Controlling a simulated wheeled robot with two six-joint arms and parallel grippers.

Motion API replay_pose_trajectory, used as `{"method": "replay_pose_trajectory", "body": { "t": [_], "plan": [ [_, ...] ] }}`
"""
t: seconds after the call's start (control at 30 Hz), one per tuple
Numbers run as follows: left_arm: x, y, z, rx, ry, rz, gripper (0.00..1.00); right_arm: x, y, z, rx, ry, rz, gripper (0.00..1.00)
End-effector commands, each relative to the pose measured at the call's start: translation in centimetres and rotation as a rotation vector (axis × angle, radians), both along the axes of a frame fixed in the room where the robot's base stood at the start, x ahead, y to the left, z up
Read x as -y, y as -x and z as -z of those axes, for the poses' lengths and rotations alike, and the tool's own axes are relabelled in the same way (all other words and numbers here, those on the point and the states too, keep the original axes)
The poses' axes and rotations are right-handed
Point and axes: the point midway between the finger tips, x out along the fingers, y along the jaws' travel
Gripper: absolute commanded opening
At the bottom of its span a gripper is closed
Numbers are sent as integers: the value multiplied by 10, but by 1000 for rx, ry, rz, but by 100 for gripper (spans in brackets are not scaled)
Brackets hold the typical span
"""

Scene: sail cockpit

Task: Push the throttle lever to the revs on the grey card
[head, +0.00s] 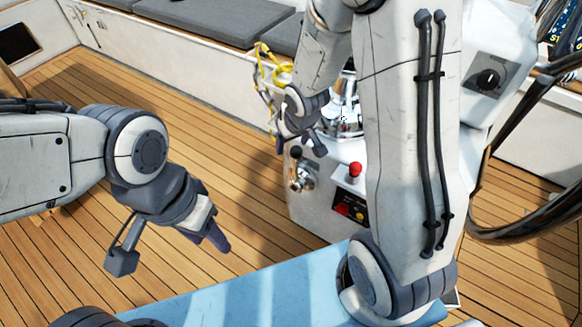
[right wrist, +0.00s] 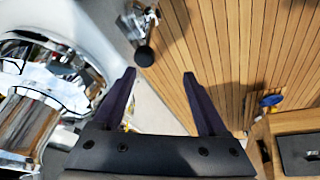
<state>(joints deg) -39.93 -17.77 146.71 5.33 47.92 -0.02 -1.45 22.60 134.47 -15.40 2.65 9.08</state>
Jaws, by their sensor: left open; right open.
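The throttle lever (head: 297,154) is a chrome lever with a black knob on the side of the white console (head: 313,207). In the right wrist view its black knob (right wrist: 144,56) shows just beyond the fingertips, nearer the left finger. My right gripper (head: 299,147) is open and empty, close above the knob in the head view; I cannot tell whether it touches. Its two fingers also show in the right wrist view (right wrist: 158,73). My left gripper (head: 170,251) is open and empty over the deck at left. I cannot make out a grey card or a revs dial.
A red-knobbed control (head: 355,170) and a black panel with red and yellow buttons (head: 350,208) are on the console beside the lever. Shiny chrome fittings (right wrist: 40,100) stand left of the right gripper. A yellow rope (head: 265,65) hangs behind. The deck (head: 230,180) between the arms is clear.

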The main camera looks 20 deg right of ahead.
Motion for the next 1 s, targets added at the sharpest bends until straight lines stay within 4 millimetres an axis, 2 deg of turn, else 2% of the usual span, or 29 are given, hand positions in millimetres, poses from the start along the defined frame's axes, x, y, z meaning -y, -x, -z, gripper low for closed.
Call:
{"method": "replay_pose_trajectory", "body": {
  "t": [0.03,0.1,0.37,0.6,0.8,1.0],
  "plan": [
    [0,0,18,1,1,0,50,12,-6,27,9,-6,23,76],
    [0,0,23,1,1,0,50,21,-12,40,24,-13,40,76],
    [0,0,40,1,1,0,50,27,-26,70,40,-23,52,76],
    [0,0,66,1,1,0,50,26,-43,112,37,-21,49,76],
    [0,0,76,1,1,0,50,26,-54,136,37,-22,50,76],
    [0,0,78,1,1,0,50,26,-58,144,38,-21,48,76]
  ]
}}
